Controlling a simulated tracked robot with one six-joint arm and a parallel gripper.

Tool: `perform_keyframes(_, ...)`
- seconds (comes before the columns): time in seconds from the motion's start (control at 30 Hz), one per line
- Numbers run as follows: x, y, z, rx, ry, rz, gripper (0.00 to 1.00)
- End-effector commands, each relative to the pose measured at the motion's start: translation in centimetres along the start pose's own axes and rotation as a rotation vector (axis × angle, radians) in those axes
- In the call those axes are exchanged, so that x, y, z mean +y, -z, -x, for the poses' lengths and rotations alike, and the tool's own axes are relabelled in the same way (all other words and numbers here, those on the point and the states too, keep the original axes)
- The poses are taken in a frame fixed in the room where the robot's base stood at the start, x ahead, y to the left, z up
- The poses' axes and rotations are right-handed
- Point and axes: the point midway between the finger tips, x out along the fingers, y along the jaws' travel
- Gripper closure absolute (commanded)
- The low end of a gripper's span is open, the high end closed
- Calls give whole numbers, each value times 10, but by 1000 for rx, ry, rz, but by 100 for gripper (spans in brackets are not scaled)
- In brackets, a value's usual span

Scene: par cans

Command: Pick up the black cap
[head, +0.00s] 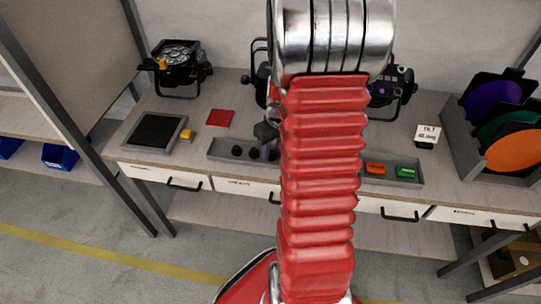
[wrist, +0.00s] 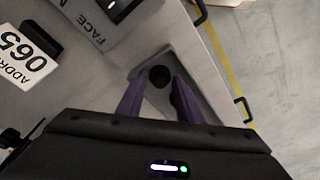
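Round black caps sit in a shallow grey tray (head: 222,148) on the bench; one (head: 236,150) is at the left and another black cap (head: 253,153) is just right of it. In the wrist view, one black cap (wrist: 160,76) shows between the tips of my gripper (wrist: 162,82). Its two purple fingers are spread apart with nothing clamped. I cannot tell how far above the cap they are. A second dark cap (wrist: 177,98) is partly hidden by the right finger. In the head view, my arm hides much of the tray.
A red square (head: 219,118), a yellow block (head: 187,135) and a black pad (head: 155,130) lie to the left. Stage lamps (head: 178,65) stand behind. A rack of coloured discs (head: 512,150) is at right.

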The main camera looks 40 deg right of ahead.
Motion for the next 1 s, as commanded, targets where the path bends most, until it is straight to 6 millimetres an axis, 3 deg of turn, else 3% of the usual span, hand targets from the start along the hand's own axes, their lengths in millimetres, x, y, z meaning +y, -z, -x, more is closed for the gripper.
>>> perform_keyframes(0.27, 0, 0, 0, 0, 0, 0, 69)
perform_keyframes(0.67, 0, 0, 0, 0, 0, 0, 96)
perform_keyframes(1.0, 0, 2, 5, 2, -1, 0, 96)
